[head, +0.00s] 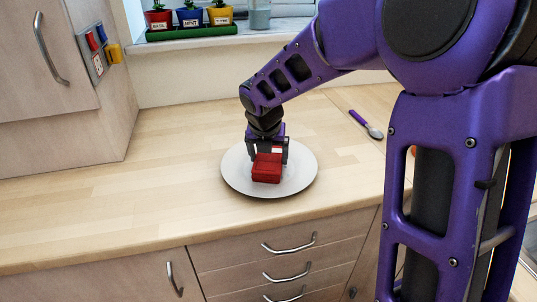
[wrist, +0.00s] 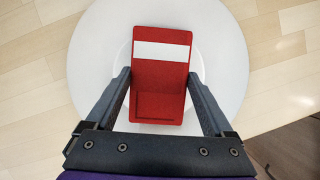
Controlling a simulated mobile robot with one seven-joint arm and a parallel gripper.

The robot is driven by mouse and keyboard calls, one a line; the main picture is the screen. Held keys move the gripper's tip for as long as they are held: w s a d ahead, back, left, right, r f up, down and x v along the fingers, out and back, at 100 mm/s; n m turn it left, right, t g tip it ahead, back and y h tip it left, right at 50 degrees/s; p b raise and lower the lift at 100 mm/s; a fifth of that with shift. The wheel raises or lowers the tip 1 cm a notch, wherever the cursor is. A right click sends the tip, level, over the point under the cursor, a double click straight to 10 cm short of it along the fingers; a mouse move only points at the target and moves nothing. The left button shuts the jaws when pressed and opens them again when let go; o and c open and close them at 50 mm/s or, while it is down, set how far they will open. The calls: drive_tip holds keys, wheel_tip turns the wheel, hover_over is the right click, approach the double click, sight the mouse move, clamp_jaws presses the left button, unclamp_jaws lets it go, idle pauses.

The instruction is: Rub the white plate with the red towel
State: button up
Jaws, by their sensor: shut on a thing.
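The white plate (head: 234,176) lies flat on the wooden worktop, near its front edge. It also fills much of the wrist view (wrist: 232,60). The red towel (head: 266,168) is a folded block with a white stripe, over the middle of the plate. In the wrist view the towel (wrist: 160,75) sits between the two fingers. My gripper (head: 268,155) points down over the plate and is shut on the towel. I cannot tell whether the towel's underside touches the plate.
A purple-handled spoon (head: 366,124) lies on the worktop to the right, behind my arm. Potted herbs in a green tray (head: 205,32) and a grey-blue cup (head: 259,15) stand on the windowsill. The worktop (head: 110,200) left of the plate is clear. Drawers (head: 285,255) are below the front edge.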

sight(274, 166)
drive_tip(key=shift+s+d+r+p, duration=0.1)
drive_tip(key=shift+s+d+p, duration=0.15)
drive_tip(key=shift+s, duration=0.3)
drive_tip(key=shift+s+d+r+p, duration=0.15)
drive_tip(key=shift+s+p, duration=0.15)
drive_tip(key=shift+s, duration=0.25)
drive_tip(key=shift+s+d+f+p, duration=0.15)
drive_tip(key=shift+s+p, duration=0.25)
drive_tip(key=shift+s, duration=0.2)
drive_tip(key=shift+f, duration=0.1)
drive_tip(key=shift+w+a+f+p, duration=0.15)
drive_tip(key=shift+w+a+p, duration=0.15)
drive_tip(key=shift+w, duration=0.55)
drive_tip(key=shift+w+a+f+p, duration=0.15)
drive_tip(key=shift+w+a, duration=0.1)
drive_tip(key=shift+w, duration=0.55)
drive_tip(key=shift+r, duration=0.1)
wheel_tip(274, 166, up, 5)
drive_tip(key=p, duration=0.5)
drive_tip(key=shift+w, duration=0.1)
drive_tip(key=shift+r+p, duration=0.4)
drive_tip(key=shift+r, duration=0.1)
